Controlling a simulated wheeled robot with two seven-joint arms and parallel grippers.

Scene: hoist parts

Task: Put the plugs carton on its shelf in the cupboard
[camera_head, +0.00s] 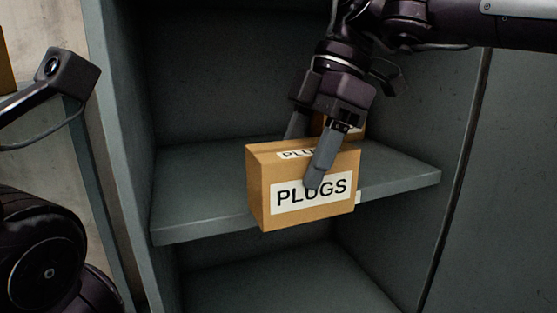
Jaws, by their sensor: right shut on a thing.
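The plugs carton (257,195) is a brown box with white labels reading PLUGS on its front and top. My right gripper (303,160) reaches down from the upper right and is shut on the carton, one finger on the labelled front and the other behind it. The carton is upright and slightly tilted in the picture, in front of the front edge of the middle shelf (190,205) of the grey cupboard (120,120). I cannot tell whether it touches the shelf. My left gripper does not show clearly; parts of my left arm are at the left edge.
Another brown box (357,131) stands on the shelf behind my right gripper, mostly hidden. A small white label shows on the shelf's front edge beside the carton. The shelf is bare to the left and right. A lower shelf (290,285) looks empty where visible.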

